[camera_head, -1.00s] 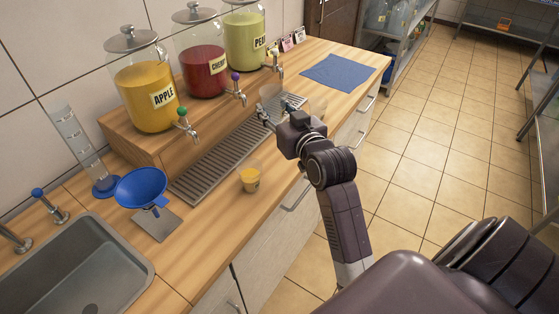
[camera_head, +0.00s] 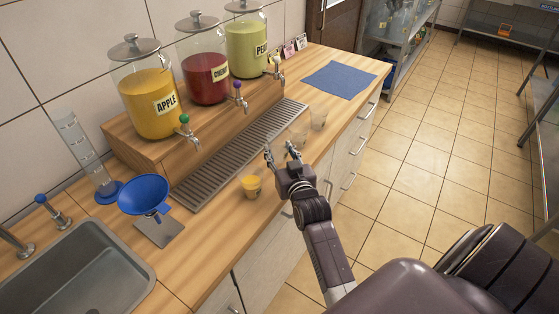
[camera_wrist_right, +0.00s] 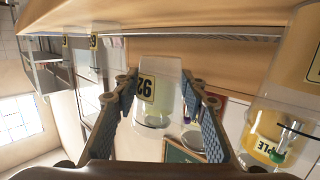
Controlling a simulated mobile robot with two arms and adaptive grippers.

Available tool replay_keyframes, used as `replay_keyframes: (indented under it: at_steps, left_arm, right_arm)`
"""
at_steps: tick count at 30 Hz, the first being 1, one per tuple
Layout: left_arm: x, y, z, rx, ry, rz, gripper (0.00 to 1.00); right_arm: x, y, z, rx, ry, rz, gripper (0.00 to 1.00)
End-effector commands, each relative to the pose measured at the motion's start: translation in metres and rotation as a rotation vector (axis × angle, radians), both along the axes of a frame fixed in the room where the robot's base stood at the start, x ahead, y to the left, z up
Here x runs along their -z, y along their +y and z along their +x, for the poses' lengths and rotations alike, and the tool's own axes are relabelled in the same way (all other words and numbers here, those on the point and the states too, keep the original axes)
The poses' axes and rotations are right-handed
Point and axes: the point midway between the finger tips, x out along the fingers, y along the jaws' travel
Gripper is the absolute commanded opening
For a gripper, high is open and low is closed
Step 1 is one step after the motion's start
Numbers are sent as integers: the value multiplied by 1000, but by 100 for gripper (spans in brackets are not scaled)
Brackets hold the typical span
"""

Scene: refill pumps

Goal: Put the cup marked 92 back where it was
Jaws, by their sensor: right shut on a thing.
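The clear cup marked 92 (camera_wrist_right: 147,88) is between the fingers of my right gripper (camera_head: 280,153), which is shut on it. In the wrist view, which is upside down, the fingers of my right gripper (camera_wrist_right: 165,95) lie on both sides of the cup, with its yellow label facing the camera. It is near the counter's front edge, between the orange-filled cup and two clear cups. Whether its base touches the counter cannot be told. My left gripper is not in view.
The orange-filled cup (camera_head: 251,187) stands left of my gripper. Two clear cups (camera_head: 299,138) (camera_head: 318,119) stand to its right. Behind are the drip tray (camera_head: 215,169) and apple (camera_head: 148,92), cherry (camera_head: 205,73) and pea (camera_head: 247,45) dispensers. A blue cloth (camera_head: 340,79) lies far right.

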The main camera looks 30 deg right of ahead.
Motion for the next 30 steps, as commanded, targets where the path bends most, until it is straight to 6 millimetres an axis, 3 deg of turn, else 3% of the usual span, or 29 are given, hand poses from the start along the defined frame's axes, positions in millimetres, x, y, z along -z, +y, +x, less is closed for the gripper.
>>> replay_keyframes:
  at_steps: [9,22,23,27,30]
  left_arm:
    - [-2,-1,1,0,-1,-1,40]
    - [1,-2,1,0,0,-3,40]
    - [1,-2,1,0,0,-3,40]
    - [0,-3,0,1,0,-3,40]
    - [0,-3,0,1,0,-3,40]
  right_arm:
    - [37,0,0,0,2,0,13]
    - [45,0,0,0,0,-1,13]
    - [45,0,0,0,-1,-1,40]
    - [44,0,0,0,-1,-1,55]
    - [44,0,0,0,-1,-1,56]
